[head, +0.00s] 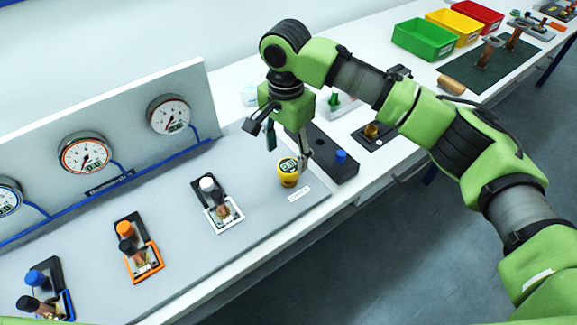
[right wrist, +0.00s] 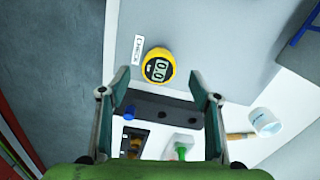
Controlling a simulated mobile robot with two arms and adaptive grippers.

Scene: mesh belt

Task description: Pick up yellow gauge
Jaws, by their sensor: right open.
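The yellow gauge (head: 288,173) stands on the grey board near its right end, beside a small white label. In the right wrist view the yellow gauge (right wrist: 159,66) shows its digital display, just beyond the fingertips and between their lines. My right gripper (head: 287,146) is above and just behind the gauge in the head view, pointing down. Its two fingers (right wrist: 159,84) are spread wide with nothing between them. The gauge is apart from the fingers as far as I can tell. My left gripper is not in view.
A dark block with a blue knob (head: 341,157) stands right of the gauge. A white-framed holder (head: 223,212) and an orange-framed holder (head: 143,262) sit to the left. A panel with round dials (head: 85,153) stands behind. Green (head: 424,40) and other bins are at the back right.

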